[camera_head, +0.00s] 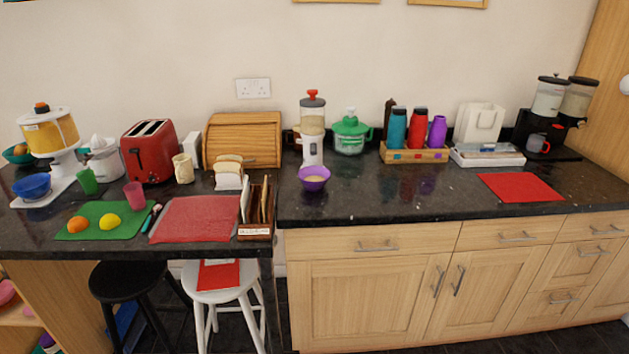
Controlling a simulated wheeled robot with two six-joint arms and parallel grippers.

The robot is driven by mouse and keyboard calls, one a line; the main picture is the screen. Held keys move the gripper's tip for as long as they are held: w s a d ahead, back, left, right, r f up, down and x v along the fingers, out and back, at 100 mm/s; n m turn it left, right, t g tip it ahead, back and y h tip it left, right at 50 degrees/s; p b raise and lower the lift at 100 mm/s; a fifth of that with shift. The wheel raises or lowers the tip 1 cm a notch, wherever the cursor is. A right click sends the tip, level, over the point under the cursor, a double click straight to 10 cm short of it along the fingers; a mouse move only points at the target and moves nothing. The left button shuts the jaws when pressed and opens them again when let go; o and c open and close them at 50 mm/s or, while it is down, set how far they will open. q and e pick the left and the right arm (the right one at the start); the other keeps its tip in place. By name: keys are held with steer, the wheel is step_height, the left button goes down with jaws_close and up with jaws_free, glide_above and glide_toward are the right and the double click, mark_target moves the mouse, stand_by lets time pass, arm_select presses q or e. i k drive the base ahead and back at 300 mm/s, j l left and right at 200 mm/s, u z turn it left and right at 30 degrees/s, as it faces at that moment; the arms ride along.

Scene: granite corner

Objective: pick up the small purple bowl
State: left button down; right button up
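The small purple bowl (314,179) stands upright on the dark granite counter (400,198), near the middle of the head view. Something pale shows inside it. It sits just in front of a white blender-like appliance (312,130) with a red top; I cannot tell whether they touch. Neither of my grippers is in view.
A red cutting mat (195,219) and a wooden rack (257,210) with upright slices lie left of the bowl. A wooden bread box (242,140) and a green-lidded pot (351,135) stand behind. The counter right of the bowl is clear up to a red mat (521,187).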

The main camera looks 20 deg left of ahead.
mark_target(313, 178)
steer(key=i+l+u, duration=0.1)
steer(key=i+l, duration=0.15)
steer(key=i+l+u, duration=0.15)
steer(key=l, duration=0.25)
steer(key=i+l+u, duration=0.1)
steer(key=i+l, duration=0.2)
steer(key=i+l+u, duration=0.15)
steer(key=l, duration=0.3)
steer(key=i, duration=0.05)
